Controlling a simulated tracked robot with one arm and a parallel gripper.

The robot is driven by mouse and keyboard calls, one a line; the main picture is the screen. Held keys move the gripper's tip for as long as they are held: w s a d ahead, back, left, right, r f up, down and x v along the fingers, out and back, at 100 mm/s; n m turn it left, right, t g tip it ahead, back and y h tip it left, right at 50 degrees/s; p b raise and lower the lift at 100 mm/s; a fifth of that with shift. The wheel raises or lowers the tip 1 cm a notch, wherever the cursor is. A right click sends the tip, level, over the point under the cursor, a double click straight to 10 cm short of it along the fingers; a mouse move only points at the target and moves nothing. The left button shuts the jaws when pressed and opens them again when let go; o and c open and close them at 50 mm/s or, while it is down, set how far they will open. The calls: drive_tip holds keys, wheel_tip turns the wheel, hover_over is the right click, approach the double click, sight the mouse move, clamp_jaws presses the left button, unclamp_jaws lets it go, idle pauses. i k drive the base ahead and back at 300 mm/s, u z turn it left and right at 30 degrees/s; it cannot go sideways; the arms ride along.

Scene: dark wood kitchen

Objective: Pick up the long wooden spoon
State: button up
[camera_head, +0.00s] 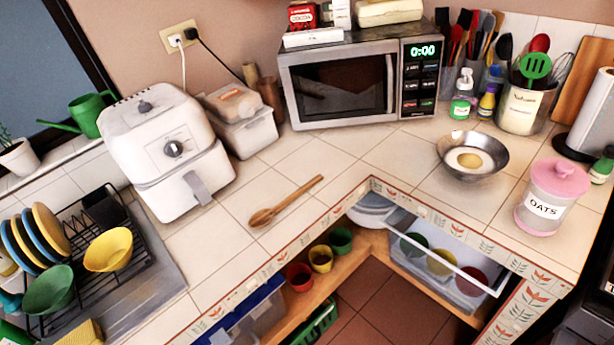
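The long wooden spoon (286,201) lies flat on the white tiled counter (330,160), left of the picture's middle. Its bowl points to the lower left and its handle runs to the upper right. It lies between the white air fryer and the counter's inner front edge, with nothing on top of it. My gripper is not in view.
A white air fryer (165,150) stands left of the spoon, and a microwave (350,82) stands behind it. A metal bowl (473,157) and an oats jar (550,197) are to the right. A dish rack (100,262) is at left. Tiles around the spoon are clear.

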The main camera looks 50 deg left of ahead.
sight(261, 219)
drive_tip(key=u, duration=0.5)
drive_tip(key=i, duration=1)
drive_tip(key=u, duration=0.9)
drive_tip(key=i, duration=0.35)
drive_tip(key=u, duration=0.25)
drive_tip(key=k, duration=0.8)
drive_tip(key=u, duration=0.2)
drive_tip(key=i, duration=0.8)
drive_tip(key=z, duration=0.1)
